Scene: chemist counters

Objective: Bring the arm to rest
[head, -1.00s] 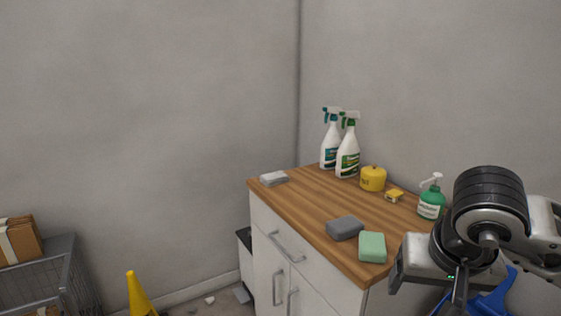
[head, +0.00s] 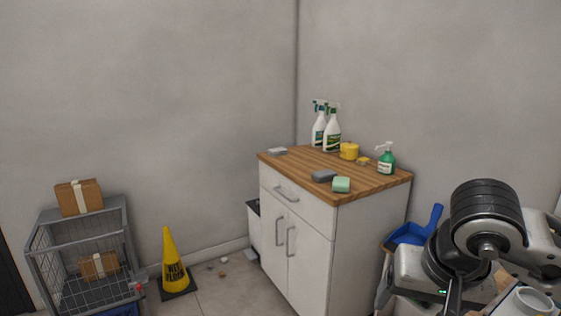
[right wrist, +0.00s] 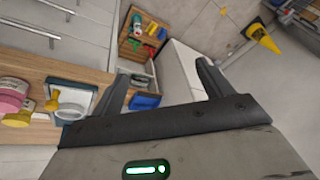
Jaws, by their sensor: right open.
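My right arm comes in at the lower right of the head view. Its gripper shows in the right wrist view (right wrist: 163,82), with two dark fingers spread apart and nothing between them. In the head view its fingers are mostly cut off by the lower edge. My left gripper is in neither view.
A wire cart (head: 45,245) and a yellow cone (head: 172,262) stand left. The right wrist view shows a wooden counter (right wrist: 40,62) close by.

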